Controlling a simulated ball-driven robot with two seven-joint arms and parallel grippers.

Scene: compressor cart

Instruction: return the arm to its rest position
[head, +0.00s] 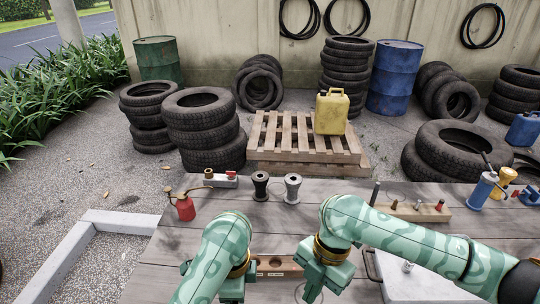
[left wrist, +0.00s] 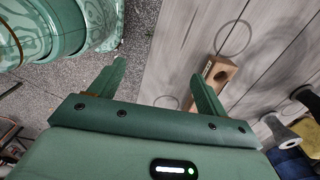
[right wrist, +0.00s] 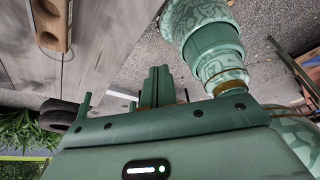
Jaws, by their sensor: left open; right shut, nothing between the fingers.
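My right gripper (head: 314,290) hangs low over the near edge of the wooden table (head: 330,225). In the right wrist view its fingers (right wrist: 158,80) are together with nothing between them. My left gripper (head: 232,292) is at the near side too, left of the right one, partly cut off by the picture's bottom. In the left wrist view its fingers (left wrist: 154,85) are wide apart and empty. A wooden block with holes (head: 282,266) lies on the table between the two grippers, partly hidden; it also shows in the left wrist view (left wrist: 222,72).
A red oil can (head: 185,208), a black spool (head: 260,185) and a grey spool (head: 292,188) stand toward the back left. A wooden rack with pegs (head: 412,210) lies behind my right forearm. A pale grey case (head: 415,284) sits at right.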

